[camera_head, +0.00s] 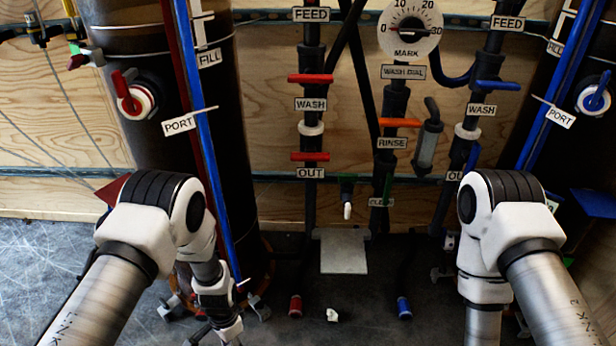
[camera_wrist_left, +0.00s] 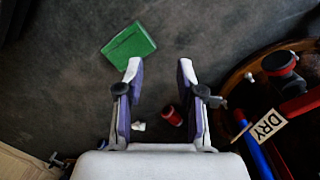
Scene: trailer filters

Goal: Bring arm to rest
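My left arm (camera_head: 150,215) enters the head view from the left and bends down toward the floor; its gripper fingers are not clear there. In the left wrist view my left gripper (camera_wrist_left: 159,72) is open, its two fingers apart with nothing held between them. My right arm (camera_head: 510,225) enters from the right and bends down; its gripper is below the picture edge and hidden.
Two dark cylinders (camera_head: 150,60) flank red, blue and orange valve handles (camera_head: 310,79). On the floor lie a red cap (camera_head: 295,306), a white piece (camera_head: 332,315) and a blue cap (camera_head: 404,308). A green box (camera_wrist_left: 128,45) lies on the floor.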

